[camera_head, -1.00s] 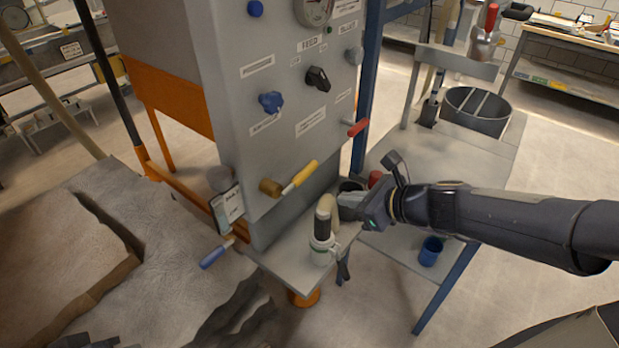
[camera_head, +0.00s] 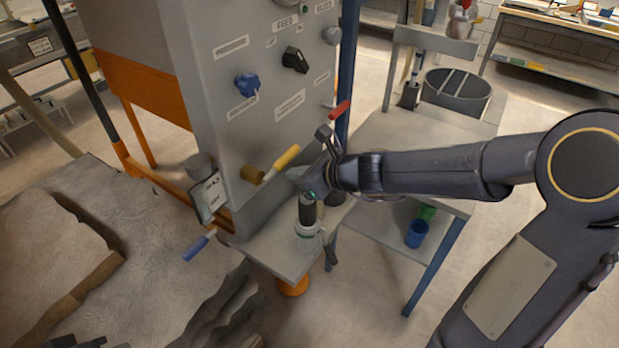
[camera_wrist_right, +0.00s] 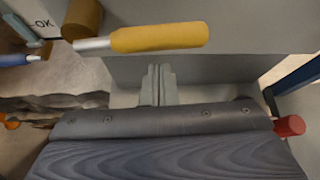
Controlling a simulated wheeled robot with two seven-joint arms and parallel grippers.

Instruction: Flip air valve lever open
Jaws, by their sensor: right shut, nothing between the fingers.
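On the grey panel's front, a yellow-handled lever (camera_head: 286,157) slants up to the right from a brass valve body (camera_head: 252,175). A red-handled lever (camera_head: 341,109) sits higher at the panel's right edge. A blue-handled lever (camera_head: 200,244) hangs low on the left. I cannot read which one is labelled air. My right gripper (camera_head: 298,180) is shut and empty, just below and right of the yellow handle. In the right wrist view its closed fingertips (camera_wrist_right: 158,82) are just under the yellow handle (camera_wrist_right: 160,37), apparently apart from it. My left gripper is not in view.
The grey panel (camera_head: 220,80) carries a blue knob (camera_head: 247,84) and a black knob (camera_head: 295,60). A black-and-white bottle-like item (camera_head: 308,225) stands on the ledge below my right gripper. The sandbed (camera_head: 160,240) lies left. A side table (camera_head: 385,140) with a bucket (camera_head: 456,93) stands right.

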